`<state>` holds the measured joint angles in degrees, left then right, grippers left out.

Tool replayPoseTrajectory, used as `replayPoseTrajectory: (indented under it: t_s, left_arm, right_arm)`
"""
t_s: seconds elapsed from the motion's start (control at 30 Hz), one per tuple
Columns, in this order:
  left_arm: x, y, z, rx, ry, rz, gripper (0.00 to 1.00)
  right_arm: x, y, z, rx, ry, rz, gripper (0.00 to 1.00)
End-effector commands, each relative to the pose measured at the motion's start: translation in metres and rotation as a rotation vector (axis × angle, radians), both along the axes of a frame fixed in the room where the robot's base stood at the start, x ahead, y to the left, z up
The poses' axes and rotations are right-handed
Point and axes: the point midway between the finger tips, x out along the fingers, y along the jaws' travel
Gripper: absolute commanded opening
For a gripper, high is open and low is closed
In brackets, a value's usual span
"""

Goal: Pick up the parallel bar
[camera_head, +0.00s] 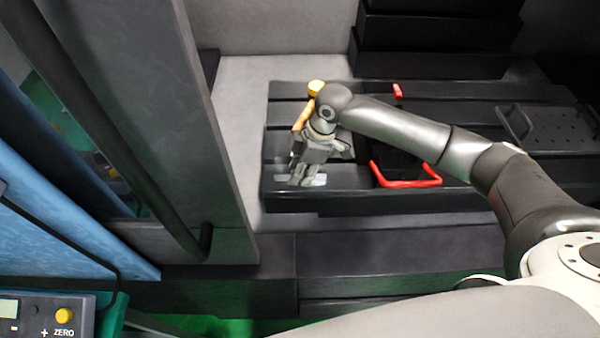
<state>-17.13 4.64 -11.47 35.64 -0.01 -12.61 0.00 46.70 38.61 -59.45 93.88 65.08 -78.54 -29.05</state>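The parallel bar seems to be the small light-grey metal piece (319,180) on the front part of the black slotted table (350,204). It shows on both sides of my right gripper's fingers, and its middle is hidden behind them. My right gripper (298,179) points down at the piece, with its fingertips over or at it. Whether the fingers are apart or closed on it is too small to tell. My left gripper is not in view.
A yellow-orange handled thing (316,88) lies just behind my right gripper. A red handle (405,182) stands right of it, under my forearm. A black perforated plate (552,127) lies at the right. A grey door panel (150,110) rises at the left, with a control box (45,316) below.

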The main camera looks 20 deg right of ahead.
Motion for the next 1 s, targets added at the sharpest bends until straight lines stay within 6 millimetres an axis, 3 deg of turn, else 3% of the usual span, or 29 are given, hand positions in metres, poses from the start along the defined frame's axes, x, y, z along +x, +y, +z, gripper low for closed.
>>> replayPoseTrajectory:
  t_s: [0.03, 0.2, 0.73, 1.0]
  left_arm:
    - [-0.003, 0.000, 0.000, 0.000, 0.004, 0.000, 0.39]
    - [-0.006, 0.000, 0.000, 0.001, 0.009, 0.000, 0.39]
    - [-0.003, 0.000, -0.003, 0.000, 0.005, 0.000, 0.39]
    - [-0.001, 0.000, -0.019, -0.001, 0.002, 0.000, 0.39]
  right_arm:
    - [0.000, 0.000, 0.000, 0.000, 0.000, 0.000, 0.20]
    - [0.000, 0.000, 0.000, 0.000, 0.000, 0.000, 0.00]
    - [0.001, 0.000, 0.005, 0.002, -0.004, -0.001, 0.00]
    - [0.000, 0.001, 0.034, 0.003, -0.007, 0.001, 0.00]
